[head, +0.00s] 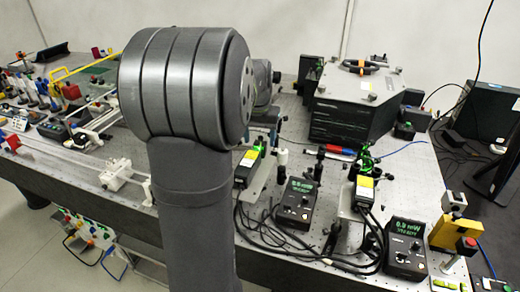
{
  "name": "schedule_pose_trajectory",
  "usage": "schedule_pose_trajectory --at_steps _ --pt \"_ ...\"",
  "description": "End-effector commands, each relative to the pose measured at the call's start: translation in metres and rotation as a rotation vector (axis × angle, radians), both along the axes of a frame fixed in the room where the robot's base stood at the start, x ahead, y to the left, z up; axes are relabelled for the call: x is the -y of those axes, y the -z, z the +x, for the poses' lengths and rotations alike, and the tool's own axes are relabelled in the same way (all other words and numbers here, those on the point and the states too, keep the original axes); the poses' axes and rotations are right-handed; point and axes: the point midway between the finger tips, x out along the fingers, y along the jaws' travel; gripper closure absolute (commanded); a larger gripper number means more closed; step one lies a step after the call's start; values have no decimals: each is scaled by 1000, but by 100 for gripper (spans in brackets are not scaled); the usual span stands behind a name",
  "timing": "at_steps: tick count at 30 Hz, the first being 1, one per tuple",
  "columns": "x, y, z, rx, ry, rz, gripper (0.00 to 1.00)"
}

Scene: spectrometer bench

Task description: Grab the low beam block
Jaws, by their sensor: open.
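No block in the head view can be told for sure as the low beam block. A small dark block (404,131) stands on the bench right of the large black housing; it is too small to identify. My own grey arm fills the middle left and covers part of the bench. My gripper cannot be made out; it seems hidden behind the arm.
The perforated optical bench (420,180) carries a black housing (345,105) at the back. Two power meters (297,201) (404,248) with loose black cables stand at the front. A yellow mount (447,233) is near the right edge. Small parts crowd the left.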

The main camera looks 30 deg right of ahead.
Motion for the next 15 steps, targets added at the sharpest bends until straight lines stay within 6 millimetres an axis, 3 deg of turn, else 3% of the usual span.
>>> schedule_pose_trajectory --at_steps 6,13,15 --pt "3 26 2 0 1 0 40" --pt "3 28 2 1 1 -1 40" --pt "3 28 2 1 1 -1 50"
